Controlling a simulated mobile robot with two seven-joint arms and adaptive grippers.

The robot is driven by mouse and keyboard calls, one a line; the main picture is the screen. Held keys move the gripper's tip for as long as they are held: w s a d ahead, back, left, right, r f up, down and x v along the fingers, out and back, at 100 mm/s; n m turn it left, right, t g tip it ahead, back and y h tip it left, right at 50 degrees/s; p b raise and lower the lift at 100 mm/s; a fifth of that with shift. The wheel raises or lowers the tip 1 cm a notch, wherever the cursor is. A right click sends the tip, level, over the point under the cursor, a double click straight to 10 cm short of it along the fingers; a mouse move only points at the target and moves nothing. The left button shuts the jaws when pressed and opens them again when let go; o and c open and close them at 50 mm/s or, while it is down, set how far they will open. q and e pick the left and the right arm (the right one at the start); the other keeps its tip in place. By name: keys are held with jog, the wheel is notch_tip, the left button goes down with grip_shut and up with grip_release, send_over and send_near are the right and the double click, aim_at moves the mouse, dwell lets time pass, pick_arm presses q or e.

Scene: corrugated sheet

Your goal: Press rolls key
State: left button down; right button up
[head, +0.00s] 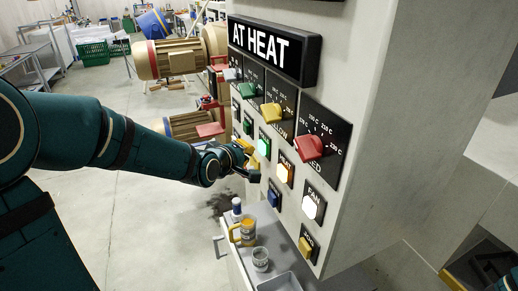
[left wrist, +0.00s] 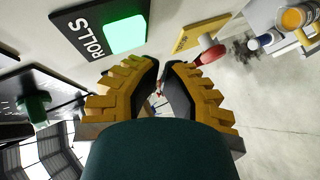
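The ROLLS key (left wrist: 125,33) is a lit green square on a black plate, its label readable in the left wrist view. It sits ahead and left of my left fingertips there. In the head view it appears to be the lit green key (head: 264,147) on the panel's side face. My left gripper (left wrist: 161,64) has yellow-padded fingers, tips drawn together with only a sliver between them, and nothing held. In the head view the left gripper (head: 246,160) is close beside the panel, and the arm's end hides part of the lower keys. I cannot tell any contact. My right gripper is not seen.
Below, a grey shelf holds a yellow mug (head: 247,231) and cup (head: 261,258).

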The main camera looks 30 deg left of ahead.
pick_arm(q)
jog(key=s+a+b, duration=0.1)
jog(key=s+a, duration=0.2)
jog(key=s, duration=0.1)
jog(key=shift+s+a+b, duration=0.25)
jog(key=shift+a+b, duration=0.1)
jog(key=shift+a, duration=0.05)
dwell(0.4)
jog(key=d+f+m+g+h, duration=0.1)
jog(key=d+f+m+g, duration=0.15)
jog(key=d+f, duration=0.5)
jog(key=d+f+m+g+h, duration=0.1)
jog(key=d+f+m+g, duration=0.2)
jog(key=f, duration=0.8)
jog(key=s+d+f+m+g, duration=0.1)
jog(key=s+d+f+m, duration=0.1)
jog(key=s+d+f, duration=0.2)
jog(key=s+d+f+m+g+h, duration=0.1)
jog(key=s+d+f+m+g, duration=0.1)
jog(key=s+d+f, duration=0.3)
jog(key=s+d+f+m+g, duration=0.2)
jog(key=s+d+f+m, duration=0.1)
jog(key=f, duration=0.6)
jog(key=shift+s+d+f+g+h, duration=0.15)
jog(key=shift+s+d+h, duration=0.05)
jog(key=shift+s+d, duration=0.3)
jog(key=shift+s+d+f+g+h, duration=0.1)
jog(key=shift+s+d+h, duration=0.1)
jog(key=shift+s+d, duration=0.3)
